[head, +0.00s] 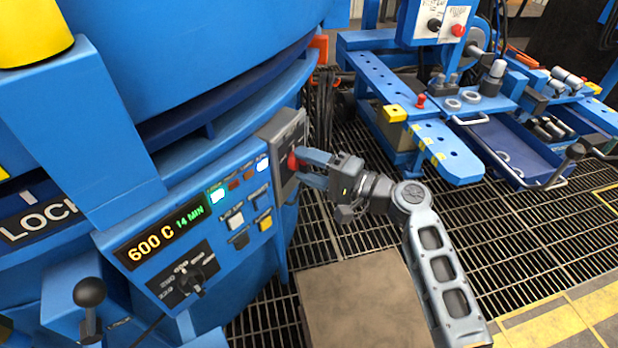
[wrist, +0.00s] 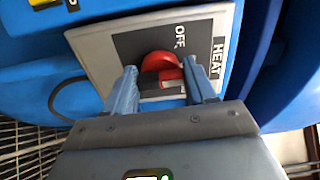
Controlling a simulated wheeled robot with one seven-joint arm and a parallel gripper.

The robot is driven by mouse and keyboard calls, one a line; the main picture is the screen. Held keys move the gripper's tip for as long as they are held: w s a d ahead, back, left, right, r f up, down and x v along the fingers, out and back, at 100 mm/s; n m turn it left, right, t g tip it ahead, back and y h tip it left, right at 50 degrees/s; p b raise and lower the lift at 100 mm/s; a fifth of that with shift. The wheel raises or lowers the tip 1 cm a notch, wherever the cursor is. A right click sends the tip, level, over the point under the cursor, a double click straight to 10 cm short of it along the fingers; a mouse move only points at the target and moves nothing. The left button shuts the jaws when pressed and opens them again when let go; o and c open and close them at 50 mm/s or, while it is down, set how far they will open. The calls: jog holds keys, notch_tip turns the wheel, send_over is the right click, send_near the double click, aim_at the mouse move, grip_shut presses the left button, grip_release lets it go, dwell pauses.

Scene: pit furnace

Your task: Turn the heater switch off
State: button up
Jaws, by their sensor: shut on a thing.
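The heater switch is a red rotary knob (head: 293,162) on a grey plate (head: 284,130) at the right end of the blue furnace's control panel. In the wrist view the red knob (wrist: 158,68) sits between my blue-grey fingers. The label OFF (wrist: 180,38) is printed above it and HEAT (wrist: 218,55) to the right. My gripper (head: 301,165) reaches in from the right and is shut on the knob; it also shows in the wrist view (wrist: 161,76). The fingers hide part of the knob and the lower label, so I cannot tell its exact setting.
The panel display (head: 160,237) reads 600 C and 14 MIN. Several push buttons (head: 235,219) and a black selector knob (head: 190,279) lie left of the switch. A black-ball lever (head: 89,293) stands at lower left. A blue workbench (head: 440,150) stands at right over open grating.

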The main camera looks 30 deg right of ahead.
jog(key=n+b, duration=0.2)
jog(key=b, duration=0.1)
jog(key=f+n+b, duration=0.1)
jog(key=n+b, duration=0.2)
jog(key=shift+n+b, duration=0.3)
jog(key=shift+b, duration=0.1)
jog(key=n+b, duration=0.2)
jog(key=b, duration=0.1)
jog(key=shift+d+n, duration=0.1)
jog(key=shift+n, duration=0.3)
jog(key=shift+r+n+b, duration=0.15)
jog(key=shift+n+b, duration=0.55)
jog(key=o, duration=1)
jog(key=shift+r, duration=0.1)
jog(key=shift+o, duration=0.2)
jog(key=p+v, duration=0.1)
jog(key=v, duration=0.6)
jog(key=shift+s+d, duration=0.25)
